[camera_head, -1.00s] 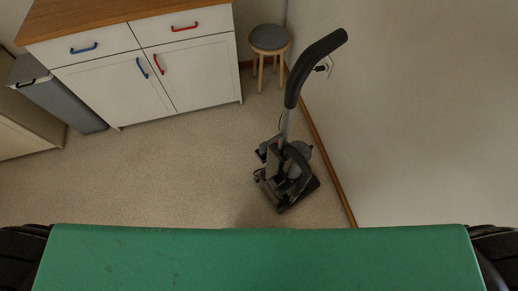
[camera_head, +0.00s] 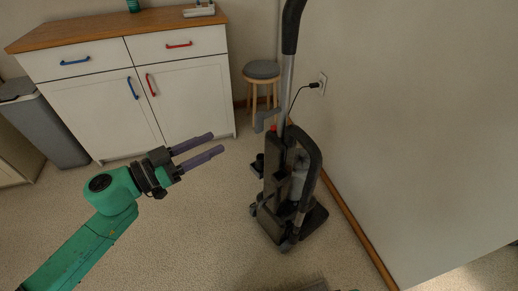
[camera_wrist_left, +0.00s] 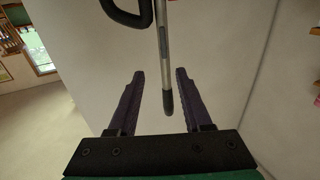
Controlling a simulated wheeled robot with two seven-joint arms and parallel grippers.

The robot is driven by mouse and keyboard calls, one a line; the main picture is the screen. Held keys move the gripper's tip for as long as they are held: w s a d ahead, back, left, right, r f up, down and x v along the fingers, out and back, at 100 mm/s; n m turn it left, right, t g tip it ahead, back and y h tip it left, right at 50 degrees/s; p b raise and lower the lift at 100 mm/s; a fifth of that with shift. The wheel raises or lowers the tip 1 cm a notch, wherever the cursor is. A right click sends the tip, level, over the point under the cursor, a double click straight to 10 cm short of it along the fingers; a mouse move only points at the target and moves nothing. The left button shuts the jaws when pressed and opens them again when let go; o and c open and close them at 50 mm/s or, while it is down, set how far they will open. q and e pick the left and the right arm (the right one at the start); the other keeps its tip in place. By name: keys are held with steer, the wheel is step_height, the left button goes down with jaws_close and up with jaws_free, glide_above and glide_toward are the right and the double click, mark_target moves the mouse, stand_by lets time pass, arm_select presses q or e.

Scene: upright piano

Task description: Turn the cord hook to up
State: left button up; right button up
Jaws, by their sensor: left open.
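The upright vacuum cleaner (camera_head: 287,185) stands on the carpet near the right wall, with its metal tube rising to a black handle. A grey hook-shaped piece (camera_head: 265,121), which looks like the cord hook, sticks out left from the lower tube beside a small red part. My left gripper (camera_head: 217,143) is open and empty, left of the vacuum and apart from it, fingers pointing toward it. In the left wrist view the open fingers (camera_wrist_left: 160,75) frame a metal tube with a dark end (camera_wrist_left: 167,100). I do not see my right gripper.
A white cabinet (camera_head: 115,105) with a wooden top stands behind my left gripper. A grey bin (camera_head: 48,130) is at its left and a round stool (camera_head: 262,71) at its right. A black cord runs to a wall outlet (camera_head: 321,84). Carpet between the cabinet and vacuum is clear.

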mark_target(255, 121)
arm_select(q)
steer(key=x, duration=1.4)
steer(key=shift+w+p, duration=0.3)
steer(key=shift+w, duration=0.2)
steer(key=shift+a, duration=0.1)
steer(key=shift+c, duration=0.3)
jaws_close()
